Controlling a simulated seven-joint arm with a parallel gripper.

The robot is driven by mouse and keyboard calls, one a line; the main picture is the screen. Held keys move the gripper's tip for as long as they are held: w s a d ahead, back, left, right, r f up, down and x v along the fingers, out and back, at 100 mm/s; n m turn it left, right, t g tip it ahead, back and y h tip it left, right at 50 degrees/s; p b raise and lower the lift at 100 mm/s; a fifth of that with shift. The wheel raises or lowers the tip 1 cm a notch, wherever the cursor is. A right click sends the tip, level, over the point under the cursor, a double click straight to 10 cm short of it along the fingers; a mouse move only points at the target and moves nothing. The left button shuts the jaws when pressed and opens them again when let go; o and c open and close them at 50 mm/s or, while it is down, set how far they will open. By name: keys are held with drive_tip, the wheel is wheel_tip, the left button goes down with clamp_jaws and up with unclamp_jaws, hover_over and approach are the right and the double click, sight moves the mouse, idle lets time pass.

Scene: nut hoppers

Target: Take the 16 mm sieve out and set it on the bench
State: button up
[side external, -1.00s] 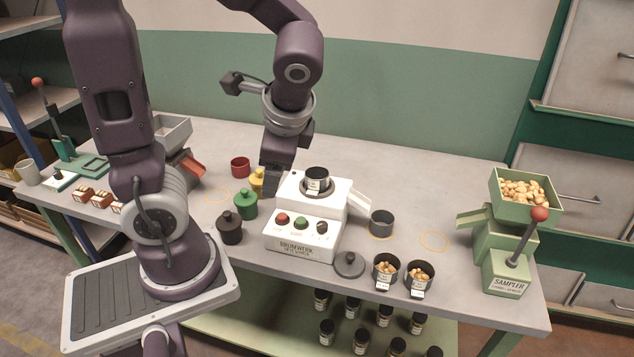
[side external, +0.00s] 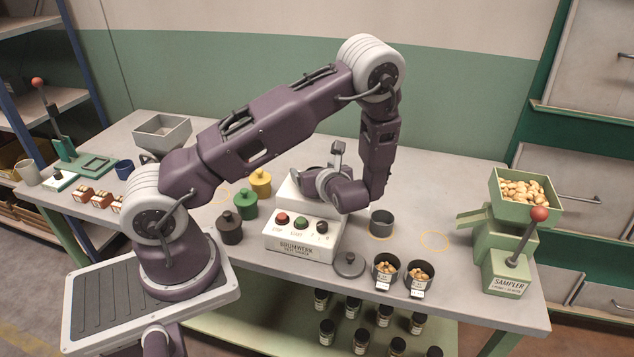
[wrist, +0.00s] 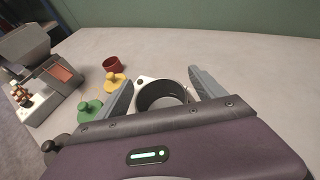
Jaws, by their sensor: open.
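A dark round open cup (wrist: 160,96), taken to be the sieve, sits in the white-topped machine (wrist: 145,80) in the wrist view. In the side view the white machine (side external: 300,238) shows its buttons and front lettering, but my wrist hides the cup on top. No size label is readable. My gripper (wrist: 161,78) is open and empty, with one grey finger on either side of the cup. I cannot tell whether either finger touches it. The fingers are hidden in the side view.
A dark cup (side external: 381,222) stands right of the machine, near an empty yellow ring (side external: 435,241). Green (side external: 246,205), yellow (side external: 260,183) and black (side external: 230,228) knobbed pieces stand left. A dark lid (side external: 349,264) and two nut-filled tins (side external: 386,268) stand in front. The bench behind is clear.

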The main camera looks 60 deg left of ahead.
drive_tip(key=c, duration=1.5)
